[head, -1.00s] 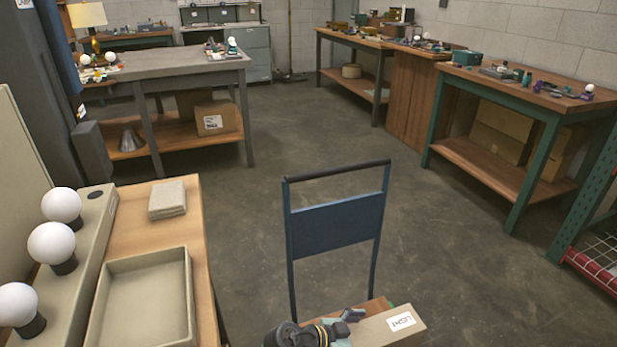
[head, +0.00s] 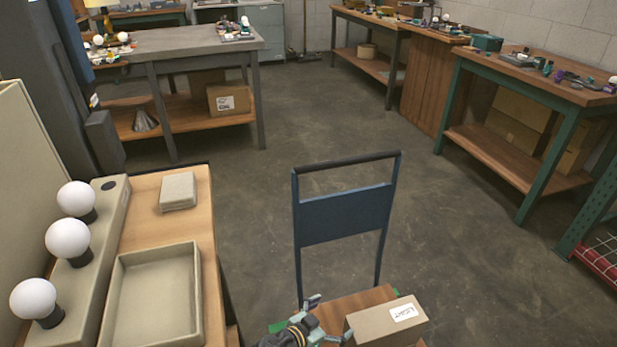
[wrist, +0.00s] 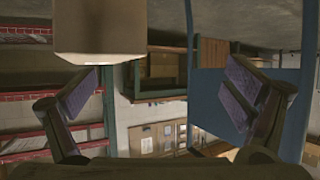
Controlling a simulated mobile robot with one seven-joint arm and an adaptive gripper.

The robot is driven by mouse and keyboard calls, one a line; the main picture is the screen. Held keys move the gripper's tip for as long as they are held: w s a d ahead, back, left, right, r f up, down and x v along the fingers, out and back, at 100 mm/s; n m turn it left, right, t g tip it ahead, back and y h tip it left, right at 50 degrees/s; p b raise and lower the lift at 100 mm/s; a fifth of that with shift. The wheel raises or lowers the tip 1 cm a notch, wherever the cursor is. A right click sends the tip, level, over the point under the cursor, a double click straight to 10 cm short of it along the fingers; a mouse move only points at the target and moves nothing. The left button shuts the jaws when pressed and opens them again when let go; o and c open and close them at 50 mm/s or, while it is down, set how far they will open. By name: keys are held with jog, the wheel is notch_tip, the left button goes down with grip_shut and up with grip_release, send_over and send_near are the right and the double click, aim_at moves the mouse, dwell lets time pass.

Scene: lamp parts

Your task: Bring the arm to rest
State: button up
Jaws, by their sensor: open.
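My gripper (head: 325,320) is low in the head view, over the wooden deck (head: 355,302) of a blue-framed cart and left of a cardboard box (head: 385,322). Its two fingers are spread, with nothing between them. In the wrist view my gripper (wrist: 162,98) also shows wide apart and empty, with dark purple pads facing inward. That view looks upside down. The box (wrist: 100,28) hangs at its upper left, and the blue cart panel (wrist: 215,110) is behind the right finger. Most of my arm is out of view.
The cart's blue upright handle (head: 345,212) stands just beyond my gripper. At left, a wooden bench (head: 190,225) bears an empty tray (head: 152,300), a stack of beige pads (head: 178,191) and round white bulbs (head: 68,239) in a rack. Open floor (head: 330,110) lies beyond the cart.

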jog(key=w+a+f+n+t+y+p, duration=0.2)
jog(key=w+a+f+n+t+y, duration=0.2)
jog(key=a+f+n+y, duration=0.2)
jog(key=f+n+y, duration=0.1)
jog(key=n+y, duration=0.1)
jog(key=shift+w+a+n+p, duration=0.25)
jog(key=shift+w+n+p, duration=0.05)
jog(key=shift+w+p, duration=0.05)
